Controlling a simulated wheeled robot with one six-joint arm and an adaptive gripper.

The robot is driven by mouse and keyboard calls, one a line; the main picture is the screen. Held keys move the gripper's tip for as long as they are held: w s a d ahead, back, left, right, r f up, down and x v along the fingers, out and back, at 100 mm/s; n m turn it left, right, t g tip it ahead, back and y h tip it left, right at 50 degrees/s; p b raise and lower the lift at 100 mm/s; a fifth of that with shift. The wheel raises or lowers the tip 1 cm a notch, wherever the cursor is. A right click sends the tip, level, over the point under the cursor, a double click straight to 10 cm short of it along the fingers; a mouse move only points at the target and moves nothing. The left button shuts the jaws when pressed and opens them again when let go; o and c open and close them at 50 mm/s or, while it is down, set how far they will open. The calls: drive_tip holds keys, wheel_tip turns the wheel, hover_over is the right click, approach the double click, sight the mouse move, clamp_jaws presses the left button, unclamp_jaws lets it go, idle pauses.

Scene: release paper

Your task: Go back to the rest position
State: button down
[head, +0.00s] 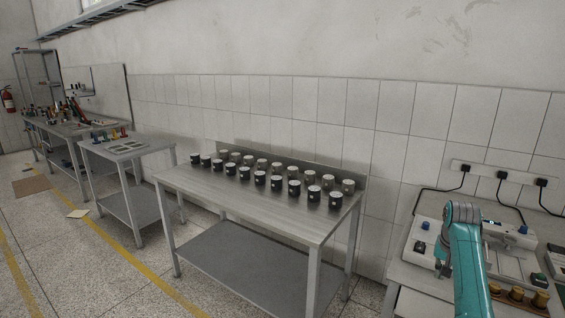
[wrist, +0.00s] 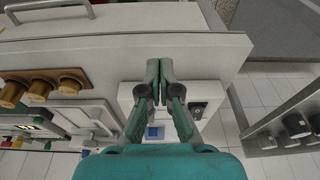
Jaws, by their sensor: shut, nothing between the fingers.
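My gripper (wrist: 160,75) is shut and empty in the wrist view, its two dark teal fingers pressed together. It is over or in front of a white machine (wrist: 120,55), which also shows in the head view (head: 425,240). I cannot tell how far the fingertips are from the machine.
A metal table (head: 200,181) with several dark cans (head: 276,183) stands left of my arm. Power sockets (head: 502,176) with black cables are on the wall behind. A paler side table (head: 150,145) stands farther left; floor between is open.

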drive_tip(key=s+a+f+n+t, duration=0.1)
drive_tip(key=s+a+f, duration=0.3)
drive_tip(key=f, duration=0.7)
drive_tip(key=s+a+f+t, duration=0.25)
drive_tip(key=a+f, duration=0.25)
drive_tip(key=f, duration=0.6)
drive_tip(key=s+a+f+n+t, duration=0.1)
drive_tip(key=s+a+f, duration=0.4)
drive_tip(key=s, duration=0.5)
drive_tip(key=s+a+f+n+t, duration=0.1)
drive_tip(key=s+a+f+t, duration=0.1)
drive_tip(key=s+a+f, duration=0.6)
drive_tip(key=s+a+r+n+t, duration=0.15)
drive_tip(key=s+r, duration=0.35)
drive_tip(key=s, duration=0.7)
drive_tip(key=s+a+r+t, duration=0.2)
drive_tip(key=s+a+r, duration=0.15)
drive_tip(key=s, duration=0.75)
drive_tip(key=s+r+n+t, duration=0.1)
drive_tip(key=s+r, duration=0.6)
drive_tip(key=r, duration=0.3)
drive_tip(key=s+a+r+n+t+y, duration=0.1)
drive_tip(key=s+r, duration=0.7)
drive_tip(key=r, duration=0.2)
drive_tip(key=shift+a+r+t, duration=0.25)
drive_tip(key=shift+r+t, duration=0.15)
